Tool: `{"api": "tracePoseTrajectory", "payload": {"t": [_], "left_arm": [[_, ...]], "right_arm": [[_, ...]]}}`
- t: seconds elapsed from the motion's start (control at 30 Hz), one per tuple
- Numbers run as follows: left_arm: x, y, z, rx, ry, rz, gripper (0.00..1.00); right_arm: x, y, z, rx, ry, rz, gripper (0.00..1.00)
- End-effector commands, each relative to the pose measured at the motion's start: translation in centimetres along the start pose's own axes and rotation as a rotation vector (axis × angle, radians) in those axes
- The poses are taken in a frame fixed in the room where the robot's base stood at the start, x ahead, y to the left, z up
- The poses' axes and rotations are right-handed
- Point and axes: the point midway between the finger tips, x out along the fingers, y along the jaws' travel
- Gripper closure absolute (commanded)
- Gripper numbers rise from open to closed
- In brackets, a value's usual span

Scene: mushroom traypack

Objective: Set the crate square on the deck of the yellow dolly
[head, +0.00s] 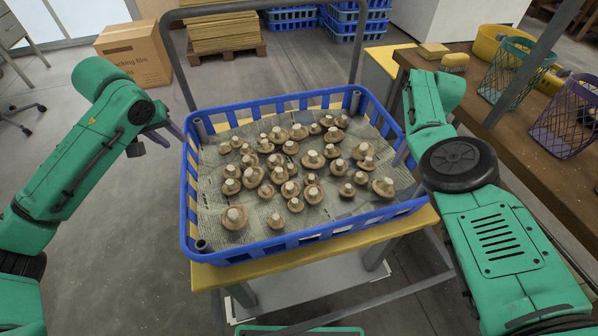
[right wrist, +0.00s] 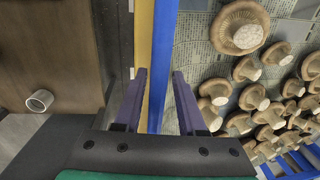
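The blue crate (head: 290,246) holds many brown mushrooms on newspaper lining. It is over the yellow deck (head: 235,275) of the dolly, whose bare strip shows along the crate's near side. The crate's left wall appears to reach past the deck's left edge. My left gripper (head: 174,131) is open just outside the crate's left wall, near its far corner. My right gripper (right wrist: 158,73) is open with its purple fingers on either side of the crate's blue rim (right wrist: 160,50); a gap shows beside the rim. In the head view, my arm partly hides this gripper.
A wooden bench (head: 480,95) with wire baskets (head: 567,125) and a yellow tub (head: 495,42) stands close on the right. The dolly's grey handle (head: 172,60) rises behind the crate. A cardboard box (head: 133,52) and a stacked pallet (head: 225,35) stand behind.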

Motion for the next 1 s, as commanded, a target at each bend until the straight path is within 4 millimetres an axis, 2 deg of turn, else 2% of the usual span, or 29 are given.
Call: {"api": "tracePoseTrajectory", "payload": {"t": [0.3,0.43,0.57,1.0], "left_arm": [[0.1,0.0,0.0,0.000,0.000,0.000,0.60],[0.1,0.0,0.0,0.000,0.000,0.000,0.60],[0.1,0.0,0.0,0.000,0.000,0.000,0.60],[0.0,0.0,0.0,0.000,0.000,0.000,0.60]], "right_arm": [[-8.2,0.0,-0.1,-0.001,0.005,0.002,0.60],[-10.5,0.0,0.0,-0.002,0.002,0.000,0.60],[-11.3,0.0,0.0,-0.001,0.001,0.000,0.60],[-11.3,0.0,0.0,-0.001,0.001,0.000,0.60]]}}
